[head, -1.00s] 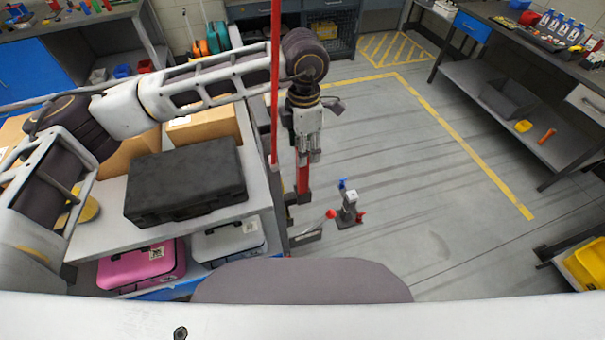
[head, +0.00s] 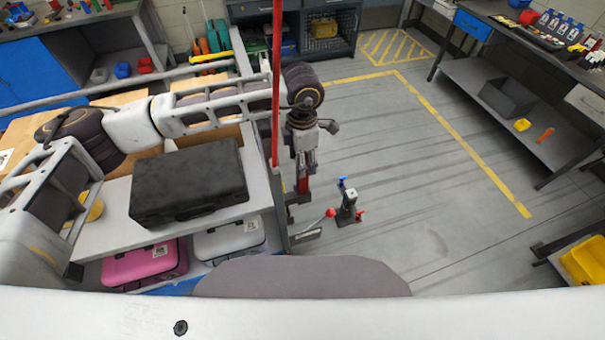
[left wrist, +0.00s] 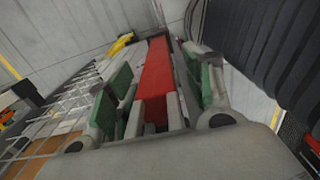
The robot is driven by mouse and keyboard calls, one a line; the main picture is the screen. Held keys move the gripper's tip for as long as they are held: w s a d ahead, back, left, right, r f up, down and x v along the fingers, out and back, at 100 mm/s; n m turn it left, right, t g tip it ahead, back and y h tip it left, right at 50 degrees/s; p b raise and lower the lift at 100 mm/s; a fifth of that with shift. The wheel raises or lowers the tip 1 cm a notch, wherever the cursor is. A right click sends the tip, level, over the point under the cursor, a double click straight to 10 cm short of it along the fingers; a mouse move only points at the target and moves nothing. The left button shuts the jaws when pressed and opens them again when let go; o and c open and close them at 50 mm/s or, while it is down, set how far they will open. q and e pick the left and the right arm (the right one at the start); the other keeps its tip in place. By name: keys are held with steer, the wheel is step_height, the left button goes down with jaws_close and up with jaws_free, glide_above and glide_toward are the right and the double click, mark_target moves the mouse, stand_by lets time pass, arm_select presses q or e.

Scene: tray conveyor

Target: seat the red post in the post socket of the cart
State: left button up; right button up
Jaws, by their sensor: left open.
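A thin red pole (head: 276,90) rises upright at the right edge of the cart (head: 262,190) and passes in front of my left forearm. A short red bar (head: 303,185) shows just under my left gripper (head: 304,170), ending at dark fittings on the cart's right side. I cannot tell whether these two red parts are one piece. In the left wrist view a red bar (left wrist: 158,75) lies between the green-padded fingers of my open left gripper. Whether the pads touch it is unclear. The post socket is not clearly visible. My right gripper is not in view.
A black case (head: 190,182) lies on the cart's top, with pink (head: 140,263) and grey (head: 230,240) cases below. A small dark stand (head: 348,208) with blue and red knobs stands just right of the gripper. Open floor lies further right; a workbench (head: 530,110) lines the right.

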arm_select(q)
steer(key=shift+c, duration=0.4)
jaws_close()
